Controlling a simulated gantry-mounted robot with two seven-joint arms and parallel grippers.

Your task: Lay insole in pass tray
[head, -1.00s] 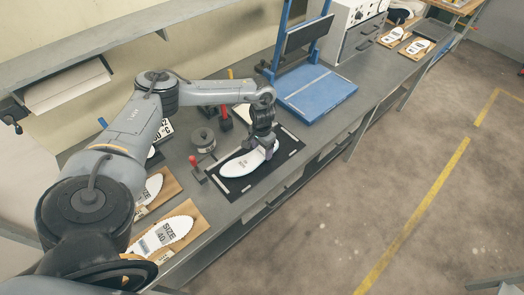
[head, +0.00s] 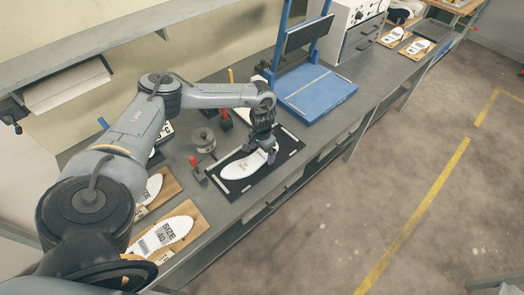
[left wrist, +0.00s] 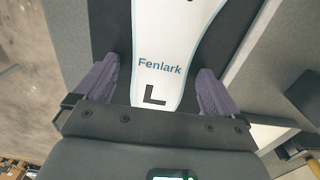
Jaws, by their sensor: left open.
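A white insole (head: 243,165) with a thin blue edge line lies flat on a black mat (head: 228,187) with white marks on the bench. In the left wrist view the insole (left wrist: 165,88) shows the word "Fenlark" and a large "L" near its end. My left gripper (head: 266,156) is over the far right end of the insole. Its two purple fingers (left wrist: 157,88) are open, one on each side of the insole, with gaps between. I cannot tell how high the fingertips are above the mat. My right gripper is not in view. I cannot identify the pass tray for certain.
Wooden boards with white insoles, one marked "SIZE 40" (head: 167,235), lie at the near left. A blue stand (head: 314,92) is behind the mat. A red-handled tool (head: 195,165) and a grey round container (head: 203,139) stand left of it. A dark tray (head: 438,30) lies far right.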

